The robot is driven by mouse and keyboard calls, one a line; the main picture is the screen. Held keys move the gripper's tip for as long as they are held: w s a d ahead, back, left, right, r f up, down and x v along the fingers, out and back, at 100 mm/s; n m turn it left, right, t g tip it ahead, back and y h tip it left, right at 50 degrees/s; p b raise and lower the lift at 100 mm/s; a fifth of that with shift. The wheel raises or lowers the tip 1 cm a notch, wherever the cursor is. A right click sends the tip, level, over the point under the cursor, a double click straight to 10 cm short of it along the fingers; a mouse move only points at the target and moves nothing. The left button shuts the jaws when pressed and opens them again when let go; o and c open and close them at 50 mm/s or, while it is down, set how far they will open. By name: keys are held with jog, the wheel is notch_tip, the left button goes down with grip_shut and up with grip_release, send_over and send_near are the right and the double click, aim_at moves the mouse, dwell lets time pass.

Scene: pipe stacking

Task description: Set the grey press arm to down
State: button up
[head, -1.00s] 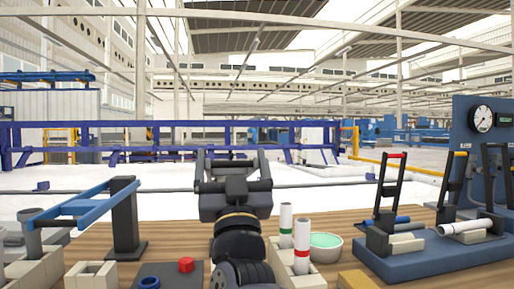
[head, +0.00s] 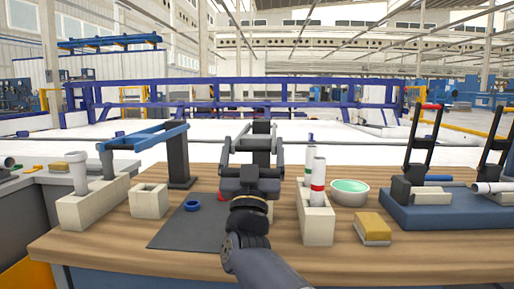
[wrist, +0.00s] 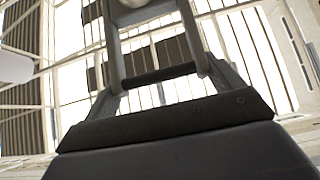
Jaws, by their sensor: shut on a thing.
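My gripper (head: 253,143) is at the middle of the bench, raised above a dark mat. It is shut on a grey piece, which I take to be the grey press arm (wrist: 138,12), at the top edge of the wrist view between the fingers. A dark upright post (head: 262,127) stands right behind my gripper in the head view. My gripper hides most of the press, so the arm's angle cannot be made out.
A blue press arm (head: 146,136) on a dark post is at left. Beige blocks (head: 149,201), a white pipe (head: 78,172) and a blue ring (head: 192,206) are nearby.

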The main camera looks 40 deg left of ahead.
jog(key=shift+w+a+f, duration=0.1)
jog(key=shift+f, duration=0.45)
jog(key=o, duration=1.1)
jog(key=shift+g, duration=0.3)
jog(key=shift+o, duration=0.3)
jog(key=shift+r, duration=0.2)
jog(key=v, duration=0.7)
jog(key=shift+f+p, duration=0.25)
jog(key=shift+p, duration=0.15)
jog(key=x, duration=0.5)
jog(key=d+r+x, duration=0.1)
jog(key=x, duration=0.1)
jog(key=shift+a+r+b, duration=0.2)
jog(key=shift+b, duration=0.1)
jog(key=shift+a+r, duration=0.25)
